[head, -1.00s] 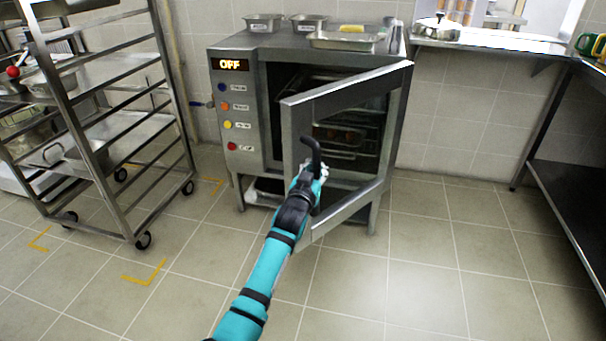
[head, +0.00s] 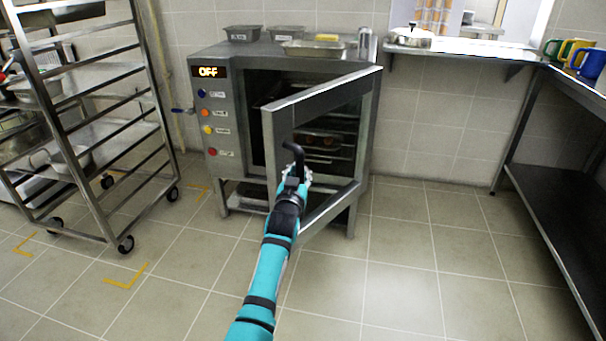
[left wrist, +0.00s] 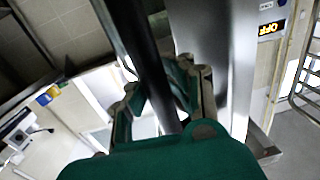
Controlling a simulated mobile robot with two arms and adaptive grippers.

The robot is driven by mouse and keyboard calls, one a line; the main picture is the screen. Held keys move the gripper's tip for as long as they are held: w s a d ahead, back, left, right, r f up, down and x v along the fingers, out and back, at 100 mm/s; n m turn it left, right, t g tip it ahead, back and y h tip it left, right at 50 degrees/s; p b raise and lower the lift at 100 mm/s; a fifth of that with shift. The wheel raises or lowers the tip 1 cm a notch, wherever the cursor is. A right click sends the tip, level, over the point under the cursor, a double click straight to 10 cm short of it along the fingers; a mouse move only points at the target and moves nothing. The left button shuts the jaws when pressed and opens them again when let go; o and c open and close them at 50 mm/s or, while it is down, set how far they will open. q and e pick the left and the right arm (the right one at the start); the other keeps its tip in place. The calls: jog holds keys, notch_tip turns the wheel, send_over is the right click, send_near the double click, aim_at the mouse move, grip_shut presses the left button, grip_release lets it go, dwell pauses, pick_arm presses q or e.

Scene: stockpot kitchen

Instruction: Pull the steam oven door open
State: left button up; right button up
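The steam oven (head: 225,105) stands against the back wall with its display reading OFF. Its door (head: 268,140) is hinged on the right and stands partly open, swung out towards me, with racks visible inside the dark cavity. A black curved handle (head: 297,150) sits near the door's free left edge. My left gripper (head: 297,176) is at this handle. In the left wrist view its fingers (left wrist: 162,100) are closed around the dark handle bar (left wrist: 145,55). My right gripper is not in view.
A wheeled rack (head: 95,130) stands to the left. A steel table with a dark lower shelf (head: 560,205) is on the right. Metal pans (head: 313,48) lie on top of the oven. The tiled floor (head: 400,270) before the oven is clear.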

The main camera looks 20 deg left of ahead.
pick_arm(q)
jog(key=o, duration=0.4)
jog(key=shift+s+a, duration=0.55)
jog(key=shift+a, duration=0.15)
jog(key=o, duration=0.3)
jog(key=shift+o, duration=0.2)
jog(key=shift+w+d+r, duration=0.1)
jog(key=shift+w+d, duration=0.1)
jog(key=shift+d, duration=0.1)
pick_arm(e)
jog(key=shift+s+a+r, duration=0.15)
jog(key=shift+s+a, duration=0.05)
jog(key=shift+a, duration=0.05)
pick_arm(q)
jog(key=shift+w+d+r, duration=0.1)
jog(key=shift+d, duration=0.1)
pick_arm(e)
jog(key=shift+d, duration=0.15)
